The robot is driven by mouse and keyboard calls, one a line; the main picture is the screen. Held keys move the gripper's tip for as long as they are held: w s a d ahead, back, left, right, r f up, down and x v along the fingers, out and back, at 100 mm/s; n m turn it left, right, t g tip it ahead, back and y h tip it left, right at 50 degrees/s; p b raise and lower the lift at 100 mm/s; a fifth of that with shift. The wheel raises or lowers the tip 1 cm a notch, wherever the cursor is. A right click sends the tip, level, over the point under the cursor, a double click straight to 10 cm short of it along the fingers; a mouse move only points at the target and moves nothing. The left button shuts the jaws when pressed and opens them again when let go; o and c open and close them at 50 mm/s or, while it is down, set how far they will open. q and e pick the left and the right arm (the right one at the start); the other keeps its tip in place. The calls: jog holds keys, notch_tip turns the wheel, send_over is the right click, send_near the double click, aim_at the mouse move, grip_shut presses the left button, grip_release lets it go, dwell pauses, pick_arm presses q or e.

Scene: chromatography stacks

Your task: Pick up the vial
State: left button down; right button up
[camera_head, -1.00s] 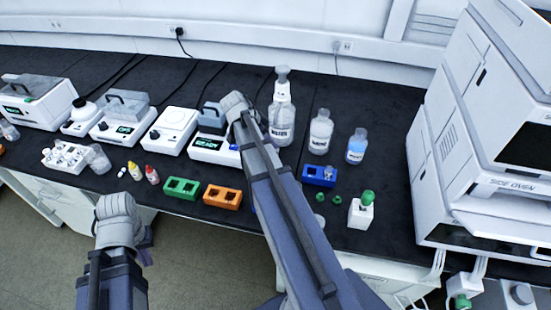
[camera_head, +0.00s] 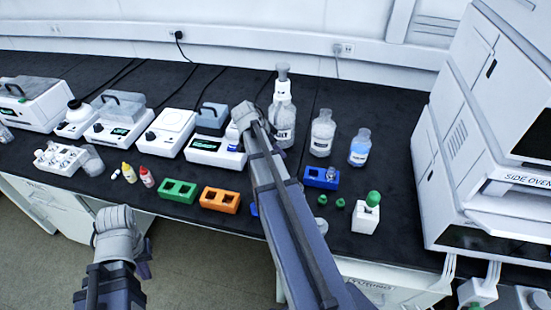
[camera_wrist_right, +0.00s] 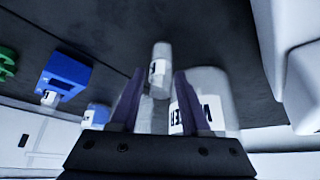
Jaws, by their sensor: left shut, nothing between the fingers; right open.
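A small clear vial with a white, dark-lettered label (camera_wrist_right: 160,62) shows in the right wrist view, straight ahead between my right fingertips and apparently beyond them. My right gripper (camera_wrist_right: 159,76) is open; its two dark fingers stand either side of the vial in the picture. Another small vial (camera_head: 332,174) sits in the blue rack (camera_head: 316,178). My left gripper (camera_head: 143,262) is shut and empty, low in front of the bench.
A water spray bottle (camera_head: 283,120) stands close to my right gripper and also in the wrist view (camera_wrist_right: 210,108). A white instrument (camera_head: 208,148) is just left of it. Two bottles (camera_head: 322,133) (camera_head: 359,147), an orange rack (camera_head: 220,199) and a green rack (camera_head: 178,190) are around.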

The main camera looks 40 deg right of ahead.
jog(key=shift+b+x, duration=0.35)
jog(key=shift+x, duration=0.55)
jog(key=shift+r, duration=0.1)
grip_shut()
